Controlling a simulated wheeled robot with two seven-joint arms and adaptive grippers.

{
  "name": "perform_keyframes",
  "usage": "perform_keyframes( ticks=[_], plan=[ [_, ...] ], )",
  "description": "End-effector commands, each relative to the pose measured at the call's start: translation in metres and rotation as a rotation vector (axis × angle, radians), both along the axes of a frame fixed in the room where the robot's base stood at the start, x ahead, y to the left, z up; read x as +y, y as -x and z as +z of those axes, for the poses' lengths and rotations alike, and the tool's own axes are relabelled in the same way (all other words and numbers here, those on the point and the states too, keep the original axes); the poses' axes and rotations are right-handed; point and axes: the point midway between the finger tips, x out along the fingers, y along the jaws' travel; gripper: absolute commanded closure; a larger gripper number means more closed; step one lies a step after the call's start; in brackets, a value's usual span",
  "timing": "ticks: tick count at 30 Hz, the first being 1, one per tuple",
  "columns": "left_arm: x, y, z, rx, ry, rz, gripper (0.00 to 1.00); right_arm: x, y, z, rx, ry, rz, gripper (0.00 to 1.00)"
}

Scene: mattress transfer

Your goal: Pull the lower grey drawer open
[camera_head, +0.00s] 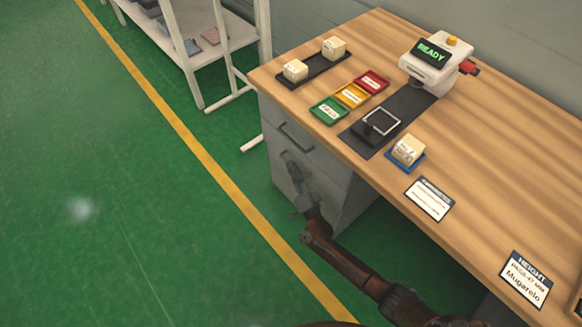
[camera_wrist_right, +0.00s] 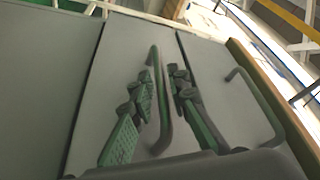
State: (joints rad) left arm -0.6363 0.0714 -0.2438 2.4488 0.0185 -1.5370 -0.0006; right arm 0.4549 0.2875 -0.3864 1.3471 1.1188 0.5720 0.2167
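The lower grey drawer (camera_head: 325,191) is in the cabinet under the wooden table in the head view, and looks flush with it. In the right wrist view its plain grey front (camera_wrist_right: 108,75) is in the middle, with a long bar handle (camera_wrist_right: 155,62). My right gripper (camera_head: 293,178) is at this front. In the right wrist view its two fingers (camera_wrist_right: 162,84) stand on either side of the handle, with a visible gap on at least one side. It looks open around the bar. My left gripper is in neither view.
The upper drawer (camera_head: 287,122) is shut above, with its own handle (camera_wrist_right: 255,100). The wooden tabletop (camera_head: 480,160) overhangs the cabinet and holds blocks, coloured trays and a device reading READY (camera_head: 431,58). A white shelf (camera_head: 205,55) stands behind. The green floor (camera_head: 110,180) before the drawers is clear.

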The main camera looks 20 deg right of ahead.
Motion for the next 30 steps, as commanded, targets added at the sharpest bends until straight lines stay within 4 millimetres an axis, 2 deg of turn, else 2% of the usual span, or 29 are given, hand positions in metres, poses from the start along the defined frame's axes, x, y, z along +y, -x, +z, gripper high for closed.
perform_keyframes(
  ticks=[4, 11, 18, 30],
  plan=[
    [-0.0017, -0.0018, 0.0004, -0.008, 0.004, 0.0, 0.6, 0.0002, -0.0071, 0.0009, 0.0, 0.001, 0.001, 0.84],
    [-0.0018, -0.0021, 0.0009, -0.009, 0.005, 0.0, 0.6, 0.0002, -0.0075, 0.0017, 0.0, 0.001, 0.001, 0.84],
    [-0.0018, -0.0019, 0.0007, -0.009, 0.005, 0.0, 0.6, 0.0002, -0.0073, 0.0013, 0.001, 0.001, 0.0, 1.0],
    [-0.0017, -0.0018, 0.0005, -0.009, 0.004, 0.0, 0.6, 0.0, -0.0069, 0.0008, 0.001, 0.001, 0.0, 1.0]
  ],
)
